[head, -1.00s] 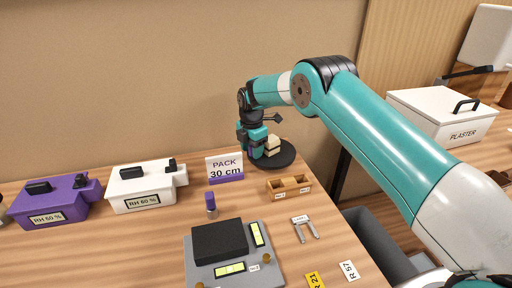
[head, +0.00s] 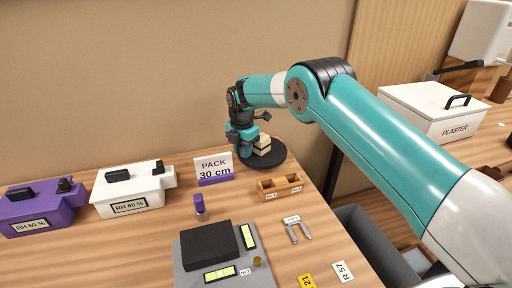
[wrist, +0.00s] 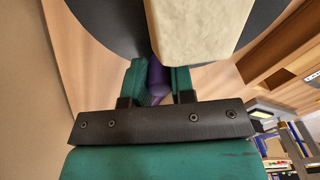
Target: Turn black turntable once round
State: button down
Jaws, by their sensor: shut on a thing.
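The black turntable (head: 278,158) is a round disc at the back right corner of the wooden table. A cream block (head: 262,146) with a dark band stands on it; the block also shows in the wrist view (wrist: 200,25), above the jaws. My gripper (head: 242,152) is at the turntable's left edge, pointing down. In the wrist view my gripper (wrist: 158,72) is shut on a purple peg (wrist: 157,76) at the disc's rim. The peg's lower end and how it joins the disc are hidden.
White (head: 128,190) and purple (head: 40,207) boxes stand further left. A grey scale-like device (head: 190,270) is nearer. The wall is close behind.

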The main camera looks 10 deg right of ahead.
jog(key=c, duration=1)
grip_release()
jog(key=shift+o, duration=0.2)
jog(key=shift+r, duration=0.15)
notch_tip(320, 180, up, 17)
jog(key=b, duration=0.1)
jog(key=shift+r, duration=0.15)
